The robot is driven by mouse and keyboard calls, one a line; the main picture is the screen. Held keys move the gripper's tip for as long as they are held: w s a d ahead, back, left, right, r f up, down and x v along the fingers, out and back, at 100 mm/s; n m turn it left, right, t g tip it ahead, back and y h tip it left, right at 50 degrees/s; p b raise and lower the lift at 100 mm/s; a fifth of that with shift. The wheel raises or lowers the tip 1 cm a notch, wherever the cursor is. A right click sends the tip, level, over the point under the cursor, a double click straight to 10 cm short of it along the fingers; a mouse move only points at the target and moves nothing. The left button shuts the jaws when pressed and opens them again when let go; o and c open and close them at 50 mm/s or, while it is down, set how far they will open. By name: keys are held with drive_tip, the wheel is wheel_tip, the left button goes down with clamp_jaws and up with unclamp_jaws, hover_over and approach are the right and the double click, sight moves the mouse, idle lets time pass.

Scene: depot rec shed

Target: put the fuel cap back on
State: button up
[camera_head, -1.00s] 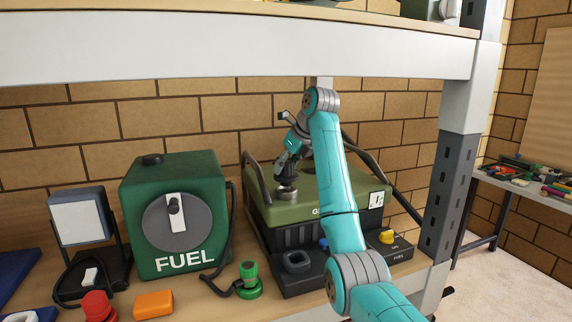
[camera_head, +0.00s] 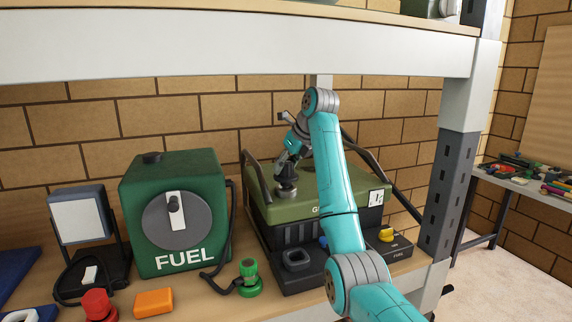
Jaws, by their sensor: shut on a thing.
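The green-topped generator (camera_head: 335,205) stands on the shelf, right of the green fuel can. My gripper (camera_head: 287,179) points down over the left part of its top. It is shut on a small dark grey cap (camera_head: 286,190), which looks like the fuel cap. The cap is at or just above the generator's top. The fingers and arm partly cover this spot, so I cannot tell whether the cap is seated. Any filler opening under it is hidden.
The green FUEL can (camera_head: 205,240) has a black cap on top. A work lamp (camera_head: 80,220), red knob (camera_head: 97,304), orange block (camera_head: 153,302) and green hose fitting (camera_head: 249,278) are nearby. The upper shelf (camera_head: 230,45) runs overhead; a post (camera_head: 447,190) stands right.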

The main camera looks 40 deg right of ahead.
drive_tip(key=shift+f, duration=1.15)
idle(0.4)
drive_tip(key=o, duration=1.3)
